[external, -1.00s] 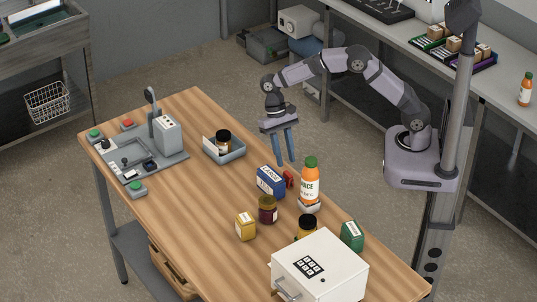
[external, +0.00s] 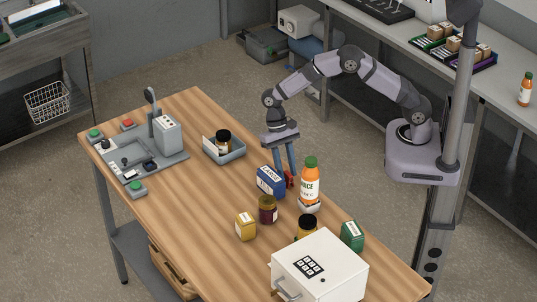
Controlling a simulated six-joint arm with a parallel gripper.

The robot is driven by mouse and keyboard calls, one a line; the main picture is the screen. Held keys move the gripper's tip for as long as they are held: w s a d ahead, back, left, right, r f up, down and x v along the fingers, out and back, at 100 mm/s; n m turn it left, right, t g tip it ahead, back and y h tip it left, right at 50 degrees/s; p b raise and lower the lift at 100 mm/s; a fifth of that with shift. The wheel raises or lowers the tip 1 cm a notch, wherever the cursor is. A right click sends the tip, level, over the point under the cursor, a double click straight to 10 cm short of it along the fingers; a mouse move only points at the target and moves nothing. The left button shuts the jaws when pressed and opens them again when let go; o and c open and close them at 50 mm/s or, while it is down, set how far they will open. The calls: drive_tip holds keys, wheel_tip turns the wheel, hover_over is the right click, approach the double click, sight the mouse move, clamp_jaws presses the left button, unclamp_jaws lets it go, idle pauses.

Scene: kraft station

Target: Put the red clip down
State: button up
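The red clip (external: 289,179) is a small red piece behind the blue box (external: 270,181) and left of the orange juice bottle (external: 310,183). The blue box hides part of it. My gripper (external: 288,176) points down at the clip with its two blue fingers apart. The right finger reaches down beside the clip, and the left finger's tip is partly hidden behind the blue box. Whether either finger touches the clip is too small to tell.
A dark red jar (external: 268,209), a yellow box (external: 245,226), a dark jar (external: 307,227) and a green box (external: 352,236) stand nearby. A white keypad box (external: 320,270) is at the front. A grey tray (external: 237,154) holds a jar. The table's left middle is clear.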

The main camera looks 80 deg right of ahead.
sight(287, 172)
drive_tip(key=shift+x, duration=1.1)
clamp_jaws()
drive_tip(key=shift+r, duration=0.1)
wheel_tip(287, 172, up, 10)
drive_tip(key=b, duration=0.3)
